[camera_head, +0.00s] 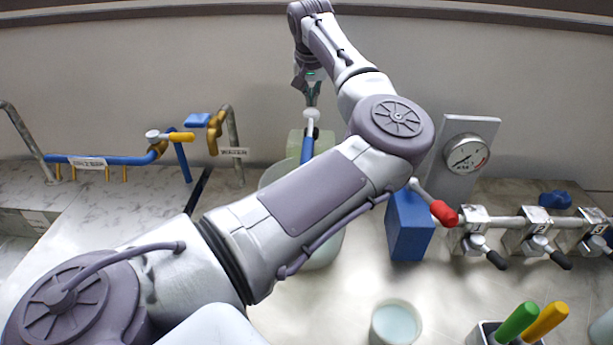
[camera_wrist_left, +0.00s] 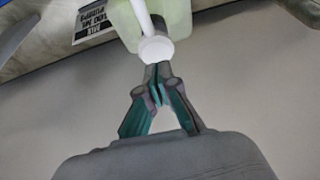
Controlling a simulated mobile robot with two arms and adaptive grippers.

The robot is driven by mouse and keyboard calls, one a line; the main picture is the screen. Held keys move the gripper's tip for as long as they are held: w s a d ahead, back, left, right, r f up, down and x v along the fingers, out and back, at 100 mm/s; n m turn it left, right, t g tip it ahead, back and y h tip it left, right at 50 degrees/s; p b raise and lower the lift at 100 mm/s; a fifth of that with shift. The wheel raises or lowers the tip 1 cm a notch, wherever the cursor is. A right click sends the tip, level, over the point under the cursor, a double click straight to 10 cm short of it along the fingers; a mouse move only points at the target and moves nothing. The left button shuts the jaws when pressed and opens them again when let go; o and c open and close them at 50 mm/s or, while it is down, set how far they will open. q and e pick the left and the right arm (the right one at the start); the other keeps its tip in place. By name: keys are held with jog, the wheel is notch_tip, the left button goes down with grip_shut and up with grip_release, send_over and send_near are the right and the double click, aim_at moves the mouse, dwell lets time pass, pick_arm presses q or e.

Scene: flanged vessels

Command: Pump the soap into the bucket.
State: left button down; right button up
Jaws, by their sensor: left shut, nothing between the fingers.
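The soap dispenser is a pale green translucent bottle (camera_head: 296,143) by the back wall, with a white pump head (camera_head: 311,115) on top. In the left wrist view the bottle (camera_wrist_left: 178,22) carries a black-and-white label, and the pump head (camera_wrist_left: 155,50) with its white spout (camera_wrist_left: 141,15) faces me. My left gripper (camera_head: 312,100) is shut and empty just above the pump head. In the wrist view its fingertips (camera_wrist_left: 157,68) meet the pump head's edge; I cannot tell whether they touch. A pale bucket (camera_head: 328,250) stands in front of the bottle, mostly hidden by my left arm.
A blue block (camera_head: 408,228) and a pressure gauge (camera_head: 466,155) stand right of my arm. A valve manifold (camera_head: 535,225) runs along the right. A white cup (camera_head: 396,323) and a holder with green and yellow handles (camera_head: 530,318) are in front. Blue pipework (camera_head: 115,160) is at left.

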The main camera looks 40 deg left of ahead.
pick_arm(q)
notch_tip(320, 180, up, 6)
jog(key=p, duration=0.4)
dwell(0.6)
